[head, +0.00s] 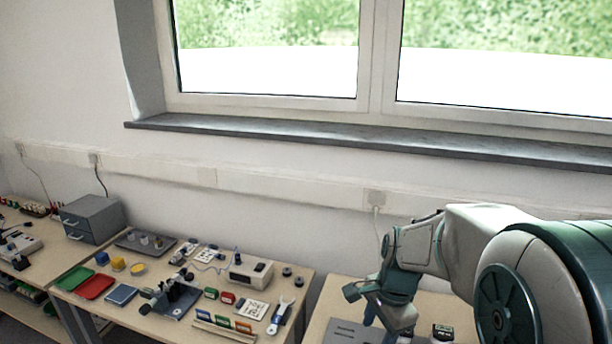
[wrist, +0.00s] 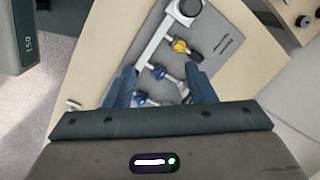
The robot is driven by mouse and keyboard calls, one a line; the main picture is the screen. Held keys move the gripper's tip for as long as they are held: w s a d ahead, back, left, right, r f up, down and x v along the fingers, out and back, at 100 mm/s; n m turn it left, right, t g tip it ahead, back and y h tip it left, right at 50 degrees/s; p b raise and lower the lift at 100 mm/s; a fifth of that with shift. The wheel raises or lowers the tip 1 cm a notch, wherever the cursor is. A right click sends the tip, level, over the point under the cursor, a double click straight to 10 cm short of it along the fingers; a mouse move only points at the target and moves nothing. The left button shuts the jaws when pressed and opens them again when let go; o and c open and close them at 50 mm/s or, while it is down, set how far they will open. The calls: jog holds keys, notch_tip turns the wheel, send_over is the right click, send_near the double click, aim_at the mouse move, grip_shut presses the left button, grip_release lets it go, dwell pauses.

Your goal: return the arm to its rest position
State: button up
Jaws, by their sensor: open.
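My arm (head: 500,250) reaches in from the right in the head view, over the right-hand table (head: 325,308). My gripper (wrist: 162,78) shows in the wrist view with its two blue fingers apart and nothing held between them. The height of the fingers above the plate cannot be told.
A neighbouring table on the left holds a microscope-like device (head: 172,297), a white instrument box (head: 251,270), a red tray (head: 95,286) and a green tray (head: 74,278). A small dark item (head: 442,332) lies right of my gripper. A window sill (head: 330,137) runs along the wall.

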jog(key=s+r+n+t, duration=0.1)
jog(key=s+r+n, duration=0.1)
jog(key=s+n, duration=0.5)
jog(key=s+r+n+t+h, duration=0.1)
jog(key=s+r+n, duration=0.2)
jog(key=s+n, duration=0.3)
jog(key=shift+s+d+n, duration=0.15)
jog(key=shift+s+n, duration=0.25)
